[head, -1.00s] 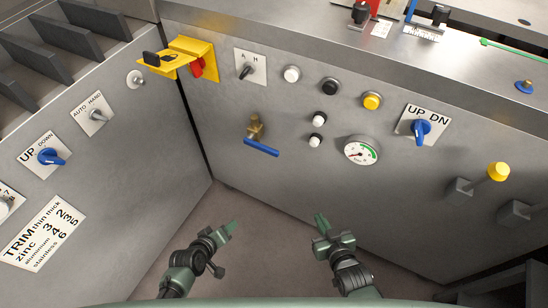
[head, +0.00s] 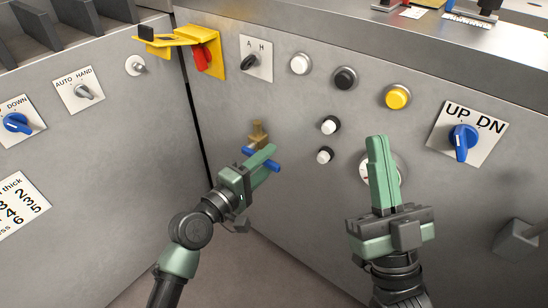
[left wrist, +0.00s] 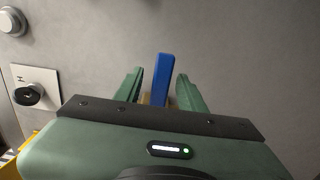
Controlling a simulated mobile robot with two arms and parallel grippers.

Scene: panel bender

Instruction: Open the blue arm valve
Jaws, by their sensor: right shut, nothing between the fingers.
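The blue arm valve has a brass body (head: 257,138) on the front panel, with a blue lever (head: 275,166) slanting down to the right. My left gripper (head: 268,158) is at the lever, its fingers covering the lever's middle. In the left wrist view the blue lever (left wrist: 165,78) stands between the two open fingers of the left gripper (left wrist: 160,80), with a gap on each side. The brass body is mostly hidden there. My right gripper (head: 378,142) is shut and empty, pointing up in front of the panel, right of the valve.
The right gripper partly hides the round gauge (head: 394,171). Above are white (head: 300,63), black (head: 346,78) and yellow (head: 397,96) buttons and a blue UP/DN switch (head: 463,140). A yellow bracket with a red switch (head: 202,57) juts out at upper left. A side panel (head: 100,165) stands at left.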

